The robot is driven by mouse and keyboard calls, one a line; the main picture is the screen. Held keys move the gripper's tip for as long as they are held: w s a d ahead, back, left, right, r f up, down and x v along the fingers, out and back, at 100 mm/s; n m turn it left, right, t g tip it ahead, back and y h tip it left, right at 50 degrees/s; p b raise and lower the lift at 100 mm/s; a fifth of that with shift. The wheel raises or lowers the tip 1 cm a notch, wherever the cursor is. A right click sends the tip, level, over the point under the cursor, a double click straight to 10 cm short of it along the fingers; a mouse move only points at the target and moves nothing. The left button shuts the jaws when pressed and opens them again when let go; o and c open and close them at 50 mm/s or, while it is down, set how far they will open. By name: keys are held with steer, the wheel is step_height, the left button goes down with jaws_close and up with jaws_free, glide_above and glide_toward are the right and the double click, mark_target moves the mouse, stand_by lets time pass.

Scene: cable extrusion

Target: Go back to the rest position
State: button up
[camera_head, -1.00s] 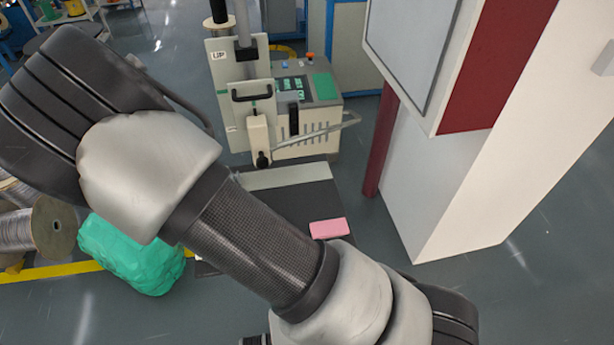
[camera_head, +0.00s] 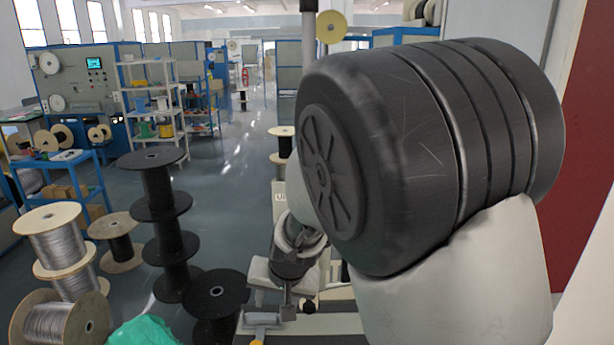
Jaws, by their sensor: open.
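My arm fills the right and middle of the head view, with a large dark joint close to the camera. My gripper (camera_head: 286,300) shows beyond it, low in the middle, pointing down in front of the machine. Its jaws look apart, and I see nothing held between them. The machine (camera_head: 279,198) is mostly hidden behind my arm; only a strip of its pale panel shows.
Stacked black spools (camera_head: 160,205) and wooden-ended wire spools (camera_head: 58,240) stand at the left. A green lump (camera_head: 145,332) lies at the bottom edge. A dark red panel (camera_head: 588,150) is at the far right.

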steer(key=s+d+r, duration=1)
steer(key=d+r, duration=0.1)
steer(key=r, duration=0.3)
steer(key=s+d+r+t+h, duration=0.1)
steer(key=s+d+r+h, duration=0.1)
steer(key=s+d, duration=0.7)
steer(key=shift+s+d+r+n, duration=0.2)
steer(key=shift+s+r+n, duration=0.2)
steer(key=shift+s+r, duration=0.5)
